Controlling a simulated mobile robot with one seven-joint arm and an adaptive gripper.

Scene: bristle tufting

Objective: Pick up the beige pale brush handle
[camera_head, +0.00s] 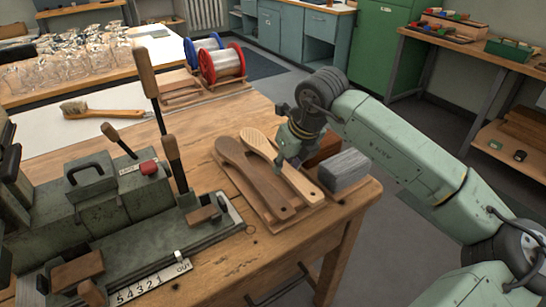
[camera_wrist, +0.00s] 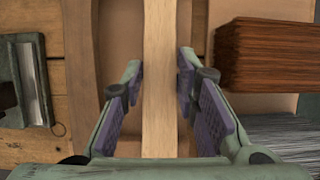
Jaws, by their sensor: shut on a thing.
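The beige pale brush handle (camera_head: 302,187) lies lengthwise beside a darker brown handle (camera_head: 235,155) on a thin wooden board near the bench's right end. My gripper (camera_head: 281,168) is over the middle of the pale handle, pointing down. The darker handle (camera_wrist: 80,30) is just left of the left finger. I cannot tell whether the pale handle is clear of the board.
A reddish-brown block (camera_wrist: 270,55) and a grey block (camera_head: 343,170) stand close on the right. The green machine with upright levers (camera_head: 100,190) fills the bench's left side. A brush (camera_head: 100,110) and wire spools (camera_head: 221,63) are farther back.

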